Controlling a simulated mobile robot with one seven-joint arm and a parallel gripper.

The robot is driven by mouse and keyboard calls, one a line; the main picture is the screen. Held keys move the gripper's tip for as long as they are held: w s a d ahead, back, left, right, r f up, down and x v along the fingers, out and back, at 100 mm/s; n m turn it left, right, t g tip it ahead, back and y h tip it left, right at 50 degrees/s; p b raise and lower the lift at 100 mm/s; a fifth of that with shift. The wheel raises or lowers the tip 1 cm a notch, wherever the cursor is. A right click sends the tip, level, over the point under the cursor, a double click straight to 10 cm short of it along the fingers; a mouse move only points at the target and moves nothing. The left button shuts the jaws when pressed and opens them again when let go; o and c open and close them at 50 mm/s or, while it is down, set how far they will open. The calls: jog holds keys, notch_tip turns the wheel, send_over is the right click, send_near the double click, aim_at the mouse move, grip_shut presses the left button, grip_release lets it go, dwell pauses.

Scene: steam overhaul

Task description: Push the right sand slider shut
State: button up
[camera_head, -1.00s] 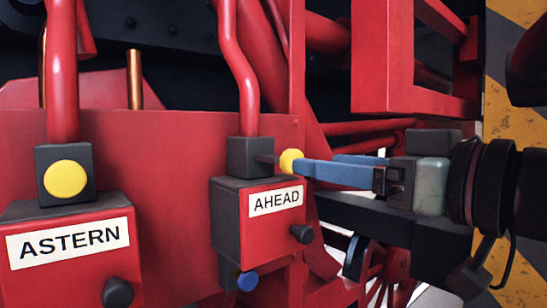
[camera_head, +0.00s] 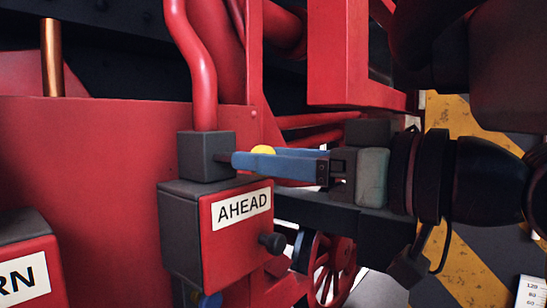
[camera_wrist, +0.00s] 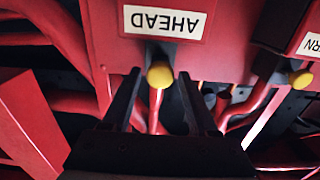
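The right sand slider's yellow knob (camera_head: 264,150) sticks out of a dark grey block (camera_head: 206,156) on top of the red box labelled AHEAD (camera_head: 231,235). A gap separates knob and block, with the rod mostly hidden. My gripper (camera_head: 256,157) reaches in from the right; the near blue finger covers the knob's lower part. In the wrist view the picture is upside down. There the knob (camera_wrist: 160,75) sits between the tips of my gripper (camera_wrist: 160,80), with small gaps on both sides. The gripper is open around the knob, not clamped on it.
A second red box (camera_head: 32,275) with a cut-off label stands at the left; its yellow knob (camera_wrist: 301,79) shows in the wrist view. A dark knob (camera_head: 272,243) juts from the AHEAD box. A red frame (camera_head: 350,95) stands above and behind my gripper.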

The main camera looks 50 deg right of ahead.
grip_shut()
dwell(1.2)
